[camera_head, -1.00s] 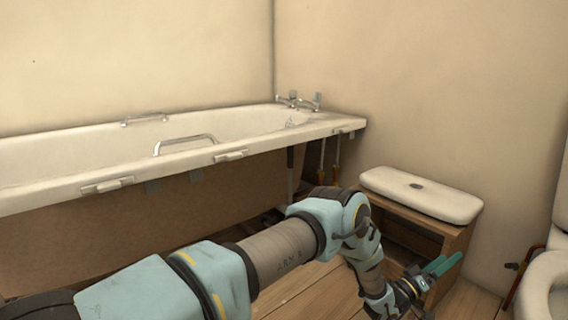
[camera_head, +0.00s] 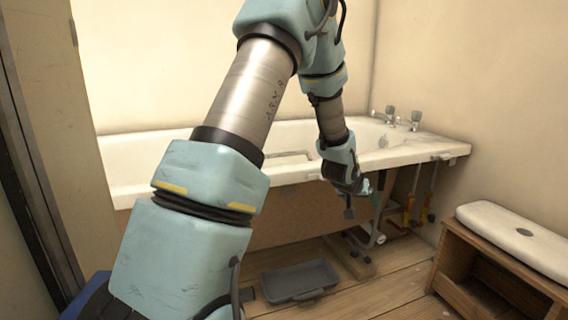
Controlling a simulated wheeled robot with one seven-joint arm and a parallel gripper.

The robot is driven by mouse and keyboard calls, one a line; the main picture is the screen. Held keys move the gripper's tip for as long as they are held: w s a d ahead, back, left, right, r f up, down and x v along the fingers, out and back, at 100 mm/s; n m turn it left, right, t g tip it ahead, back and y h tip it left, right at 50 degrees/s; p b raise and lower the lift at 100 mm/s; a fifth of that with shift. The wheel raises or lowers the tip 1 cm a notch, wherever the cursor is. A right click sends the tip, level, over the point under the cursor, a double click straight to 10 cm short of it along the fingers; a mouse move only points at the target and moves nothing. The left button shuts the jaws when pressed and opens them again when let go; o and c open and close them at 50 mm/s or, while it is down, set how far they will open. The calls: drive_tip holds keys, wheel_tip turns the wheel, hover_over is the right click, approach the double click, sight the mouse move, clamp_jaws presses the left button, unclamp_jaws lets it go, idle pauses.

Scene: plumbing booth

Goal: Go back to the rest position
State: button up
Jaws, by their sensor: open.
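My gripper (camera_head: 364,198) hangs at the end of my raised, bent arm, in front of the bathtub's (camera_head: 300,176) near rim. It points down and is small and dark in the view. Its jaws are open and I see nothing held between them. My forearm and wrist cover part of the tub behind.
A grey tray (camera_head: 298,281) lies on the wooden floor (camera_head: 385,285) below. Pipes and tools with yellow parts (camera_head: 409,212) stand under the tub's tap end. A door edge (camera_head: 50,120) is at left.

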drive_tip(key=s+a+r+n+g+y+p, duration=0.1)
drive_tip(key=s+a+r+y, duration=0.15)
drive_tip(key=a, duration=0.65)
drive_tip(key=s+a+r+n+g+y+p, duration=0.1)
drive_tip(key=s+a+r, duration=0.25)
drive_tip(key=a, duration=0.55)
drive_tip(key=s+a+r+n+g+y+p, duration=0.2)
drive_tip(key=s+a+r+g, duration=0.1)
drive_tip(key=s+a, duration=1.15)
wheel_tip(320, 180, up, 38)
drive_tip(key=s+d+p, duration=0.1)
drive_tip(key=p, duration=3.6)
drive_tip(key=shift+d+f+g, duration=0.25)
drive_tip(key=shift+d+g, duration=0.05)
drive_tip(key=shift+d, duration=0.05)
drive_tip(key=shift+s+f, duration=0.1)
